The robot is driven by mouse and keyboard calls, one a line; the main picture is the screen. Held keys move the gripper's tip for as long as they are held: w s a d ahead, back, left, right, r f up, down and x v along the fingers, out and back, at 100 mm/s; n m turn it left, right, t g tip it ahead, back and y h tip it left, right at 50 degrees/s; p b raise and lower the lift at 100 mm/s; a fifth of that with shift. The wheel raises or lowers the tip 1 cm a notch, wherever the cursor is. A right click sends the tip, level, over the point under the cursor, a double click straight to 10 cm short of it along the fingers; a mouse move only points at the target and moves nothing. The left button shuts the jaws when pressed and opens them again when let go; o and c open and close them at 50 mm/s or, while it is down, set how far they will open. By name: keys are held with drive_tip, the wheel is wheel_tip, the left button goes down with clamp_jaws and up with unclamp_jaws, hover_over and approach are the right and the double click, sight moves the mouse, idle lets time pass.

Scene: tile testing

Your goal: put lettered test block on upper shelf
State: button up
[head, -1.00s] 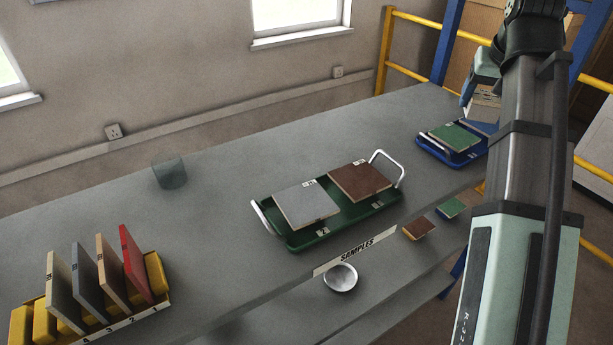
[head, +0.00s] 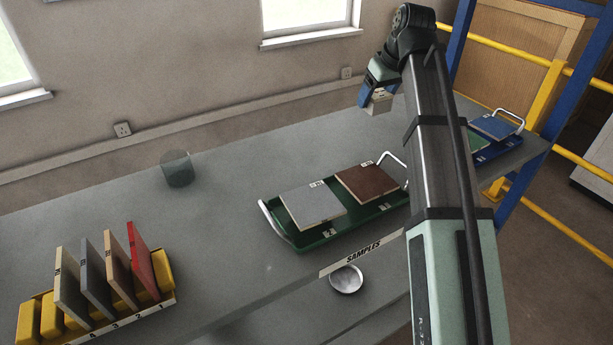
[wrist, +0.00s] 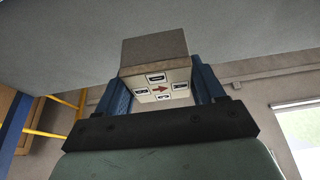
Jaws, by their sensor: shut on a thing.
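The lettered test block (wrist: 160,78) is a pale block with a brown-grey side. Its face toward the wrist camera carries several black-framed marks and a brown arrow. My gripper (wrist: 165,85) is shut on it, one blue finger on each side. In the head view the block (head: 379,102) hangs from my gripper (head: 372,97) at the back, above the far part of the grey bench top (head: 230,225). A lower shelf (head: 300,308) shows under the bench front edge, which has a SAMPLES label. I cannot tell the gap between block and surface.
A green tray (head: 313,247) holds a grey tile (head: 312,203) and a brown tile (head: 366,182). A rack (head: 95,330) of upright tiles stands front left. A glass (head: 177,168) stands near the wall. A blue tray (head: 512,142) is at right. A metal bowl (head: 346,279) sits below.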

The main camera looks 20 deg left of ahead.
sight(383, 110)
drive_tip(key=shift+f, duration=5)
drive_tip(key=shift+f, duration=0.15)
drive_tip(key=o, duration=1.3)
drive_tip(key=shift+o, duration=0.2)
drive_tip(key=v, duration=1.2)
drive_tip(key=shift+w+r, duration=0.1)
drive_tip(key=shift+r, duration=0.15)
